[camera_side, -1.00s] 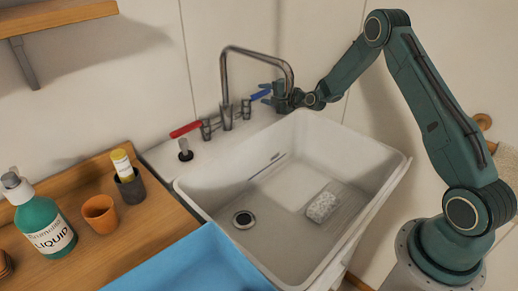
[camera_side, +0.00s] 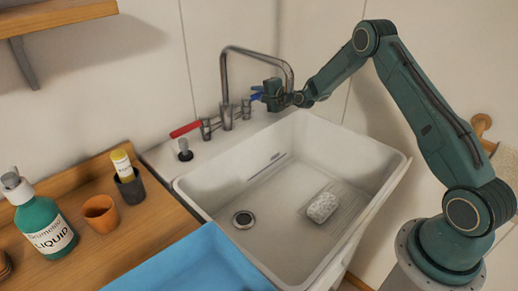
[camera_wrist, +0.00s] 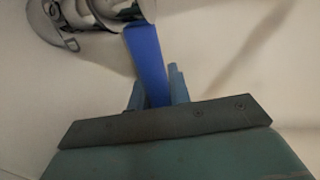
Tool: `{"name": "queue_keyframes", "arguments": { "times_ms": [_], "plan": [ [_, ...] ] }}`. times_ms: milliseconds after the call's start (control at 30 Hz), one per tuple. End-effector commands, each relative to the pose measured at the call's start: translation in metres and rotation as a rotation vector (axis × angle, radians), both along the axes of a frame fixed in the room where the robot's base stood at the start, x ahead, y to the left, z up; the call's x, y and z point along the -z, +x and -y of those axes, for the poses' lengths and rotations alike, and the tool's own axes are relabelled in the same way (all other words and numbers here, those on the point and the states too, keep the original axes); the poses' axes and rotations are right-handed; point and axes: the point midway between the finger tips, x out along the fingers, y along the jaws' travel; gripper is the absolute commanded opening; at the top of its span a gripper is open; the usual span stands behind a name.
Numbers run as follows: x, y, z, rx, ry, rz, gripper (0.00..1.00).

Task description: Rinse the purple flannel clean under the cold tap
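My gripper (camera_side: 262,93) is at the blue tap lever, right of the tall metal spout (camera_side: 224,90). In the wrist view the blue lever (camera_wrist: 147,62) runs between my two fingers (camera_wrist: 160,90), which sit close on both sides and look shut on it. The red tap lever (camera_side: 185,129) points left. No purple flannel is visible. A pale speckled block-shaped thing (camera_side: 322,207) lies in the white sink (camera_side: 285,235), on its right side; I cannot tell whether it is cloth. No water is seen running.
The drain (camera_side: 243,219) is at the sink's left. A green liquid bottle (camera_side: 48,232), an orange cup (camera_side: 100,213) and a dark cup holding a yellow-labelled tube (camera_side: 123,166) stand on the wooden counter (camera_side: 150,215). A blue surface (camera_side: 190,268) lies in front. The space above the sink is clear.

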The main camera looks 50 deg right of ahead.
Motion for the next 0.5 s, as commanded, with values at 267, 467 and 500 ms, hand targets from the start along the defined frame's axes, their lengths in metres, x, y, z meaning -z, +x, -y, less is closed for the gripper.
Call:
{"name": "queue_keyframes", "arguments": {
  "times_ms": [267,467,500],
  "plan": [
    [-0.0001,-0.0002,0.0,0.001,0.0,0.0,0.0],
    [0.0009,-0.0019,-0.0006,0.029,0.003,-0.004,0.0],
    [0.0011,-0.0026,-0.0003,0.042,0.003,-0.005,0.0]
  ]
}}
